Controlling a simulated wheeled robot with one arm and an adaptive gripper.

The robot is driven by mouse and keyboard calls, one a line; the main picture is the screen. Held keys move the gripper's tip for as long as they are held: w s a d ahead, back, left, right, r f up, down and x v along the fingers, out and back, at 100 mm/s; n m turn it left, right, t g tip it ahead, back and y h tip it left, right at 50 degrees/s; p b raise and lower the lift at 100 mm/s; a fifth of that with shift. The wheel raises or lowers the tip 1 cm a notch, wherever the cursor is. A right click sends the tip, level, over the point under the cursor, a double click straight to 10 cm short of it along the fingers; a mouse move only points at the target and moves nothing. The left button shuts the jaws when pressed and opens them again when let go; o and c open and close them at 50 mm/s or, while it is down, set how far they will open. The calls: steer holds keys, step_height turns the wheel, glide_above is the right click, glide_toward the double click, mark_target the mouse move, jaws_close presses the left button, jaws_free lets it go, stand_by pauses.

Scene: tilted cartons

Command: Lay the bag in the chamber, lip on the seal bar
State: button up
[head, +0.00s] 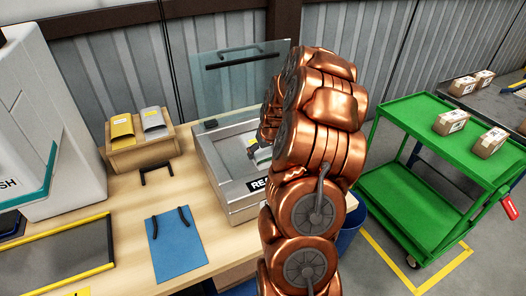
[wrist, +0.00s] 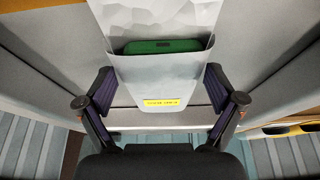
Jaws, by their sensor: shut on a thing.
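The bag (wrist: 160,88) is a pale grey pouch with a yellow label and a dark green item showing in it. In the wrist view it lies between the two fingers of my gripper (wrist: 160,82), which is shut on its sides. Pale grey surfaces of the chamber sealer lie behind it. In the head view the steel chamber (head: 206,158) stands on the bench with its clear lid (head: 235,88) raised. My copper arm hides the chamber's right side and most of the gripper. I cannot make out the seal bar, or whether the bag touches it.
A wooden holder (head: 143,157) with yellow and silver pouches stands left of the chamber. A green cart (head: 425,190) with small cartons (head: 451,121) stands right.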

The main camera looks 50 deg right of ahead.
steer(key=o, duration=0.8)
steer(key=shift+c, duration=0.2)
steer(key=shift+r+b, duration=0.6)
steer(key=shift+r, duration=3.9)
